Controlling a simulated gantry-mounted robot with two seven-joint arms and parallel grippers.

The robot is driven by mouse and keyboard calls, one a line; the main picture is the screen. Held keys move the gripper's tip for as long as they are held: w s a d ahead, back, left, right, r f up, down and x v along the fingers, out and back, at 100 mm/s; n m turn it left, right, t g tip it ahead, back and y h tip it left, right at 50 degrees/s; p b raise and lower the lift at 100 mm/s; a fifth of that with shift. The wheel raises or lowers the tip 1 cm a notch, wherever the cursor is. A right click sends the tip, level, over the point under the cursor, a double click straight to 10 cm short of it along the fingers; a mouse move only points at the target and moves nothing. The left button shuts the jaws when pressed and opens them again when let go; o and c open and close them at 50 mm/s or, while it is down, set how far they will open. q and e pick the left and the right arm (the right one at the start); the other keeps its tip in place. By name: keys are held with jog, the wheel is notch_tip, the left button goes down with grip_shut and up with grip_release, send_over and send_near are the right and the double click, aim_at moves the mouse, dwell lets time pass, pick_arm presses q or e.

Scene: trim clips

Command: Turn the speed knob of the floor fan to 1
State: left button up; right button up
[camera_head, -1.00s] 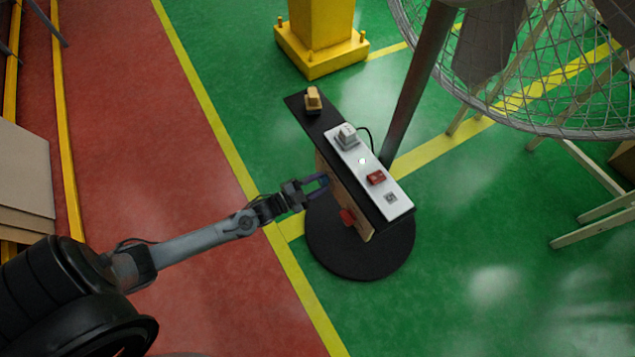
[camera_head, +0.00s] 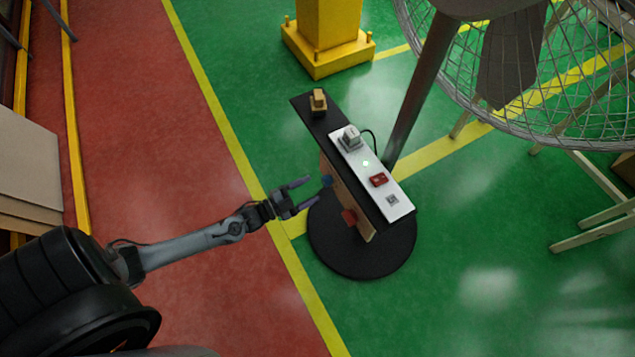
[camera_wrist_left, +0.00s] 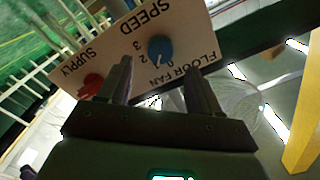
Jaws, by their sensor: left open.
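The blue speed knob (camera_head: 327,181) sits on the wooden face of the control panel (camera_head: 338,190). It also shows in the left wrist view (camera_wrist_left: 160,47), under upside-down lettering with SPEED and FLOOR FAN. A pale mark on the knob's rim lies near the small numbers; I cannot tell exactly which number it points to. My left gripper (camera_head: 306,193) is open and empty, just left of the knob and apart from it. In the left wrist view its two fingers (camera_wrist_left: 160,68) stand either side of the knob's line. The right gripper is not in view.
A red supply knob (camera_head: 348,217) is beside the blue one. A white strip (camera_head: 362,165) with a plug and red switch lies on the panel's top. The fan's wire cage (camera_head: 530,125) and pole are behind right. A yellow post (camera_head: 322,40) stands at the back.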

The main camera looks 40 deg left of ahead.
pick_arm(q)
jog(key=shift+p+v, duration=0.7)
jog(key=shift+v, duration=2.1)
